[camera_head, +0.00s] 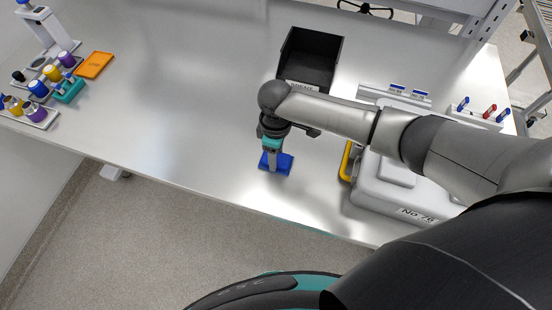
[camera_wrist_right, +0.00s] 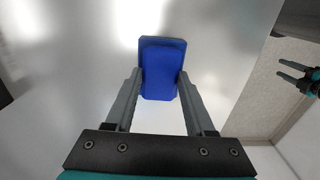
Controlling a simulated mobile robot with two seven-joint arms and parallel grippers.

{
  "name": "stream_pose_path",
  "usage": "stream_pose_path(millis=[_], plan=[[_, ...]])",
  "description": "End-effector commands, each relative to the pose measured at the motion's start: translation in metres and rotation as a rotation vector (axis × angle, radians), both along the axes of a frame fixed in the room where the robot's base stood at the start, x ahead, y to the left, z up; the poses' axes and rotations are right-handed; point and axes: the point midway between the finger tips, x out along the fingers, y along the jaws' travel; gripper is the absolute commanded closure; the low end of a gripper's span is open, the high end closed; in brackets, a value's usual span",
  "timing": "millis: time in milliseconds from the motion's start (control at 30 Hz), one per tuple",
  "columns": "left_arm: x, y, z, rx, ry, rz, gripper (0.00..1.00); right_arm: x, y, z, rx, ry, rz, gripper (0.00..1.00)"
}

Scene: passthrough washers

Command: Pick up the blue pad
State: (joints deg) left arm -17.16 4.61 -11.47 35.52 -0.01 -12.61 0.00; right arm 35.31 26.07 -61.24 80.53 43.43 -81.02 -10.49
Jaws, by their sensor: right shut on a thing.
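The blue pad (camera_head: 284,168) is a small flat block with a raised upper part, near the front edge of the white table (camera_head: 190,120). My right gripper (camera_head: 272,163) points down over it, with its fingers shut on the raised part. In the right wrist view, the pad (camera_wrist_right: 163,70) sits between the two fingertips (camera_wrist_right: 160,82). I cannot tell whether its underside touches the table. My left gripper is outside the head view; in the right wrist view, what looks like it (camera_wrist_right: 292,76) shows at the right edge, fingers apart and empty.
A black open bin (camera_head: 312,60) stands behind my right gripper. A grey case (camera_head: 385,195) with a yellow part is close on the right. An orange tray (camera_head: 95,65) and racks of colored-capped bottles (camera_head: 45,88) stand far left. The table's middle left is clear.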

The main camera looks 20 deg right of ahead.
Motion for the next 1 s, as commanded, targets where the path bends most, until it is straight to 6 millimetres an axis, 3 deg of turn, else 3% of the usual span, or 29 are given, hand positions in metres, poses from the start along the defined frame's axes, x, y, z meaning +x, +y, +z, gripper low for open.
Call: stream_pose_path(millis=[33, 200, 467, 667, 867, 1000], plan=[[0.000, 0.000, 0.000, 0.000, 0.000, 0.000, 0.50, 0.000, 0.000, 0.000, 0.000, 0.000, 0.000, 0.81], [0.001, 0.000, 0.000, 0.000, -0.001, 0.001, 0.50, 0.000, 0.000, 0.000, 0.000, 0.000, 0.000, 1.00], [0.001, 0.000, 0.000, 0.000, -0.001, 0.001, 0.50, 0.000, 0.000, 0.001, -0.001, -0.001, 0.000, 1.00], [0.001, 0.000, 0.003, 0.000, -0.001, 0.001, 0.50, 0.001, 0.000, 0.013, 0.002, -0.003, 0.000, 1.00], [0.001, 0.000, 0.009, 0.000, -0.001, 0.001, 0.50, 0.002, 0.000, 0.052, 0.003, -0.007, 0.001, 1.00], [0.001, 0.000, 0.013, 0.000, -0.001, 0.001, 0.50, 0.002, 0.000, 0.095, 0.002, -0.008, 0.002, 1.00]])
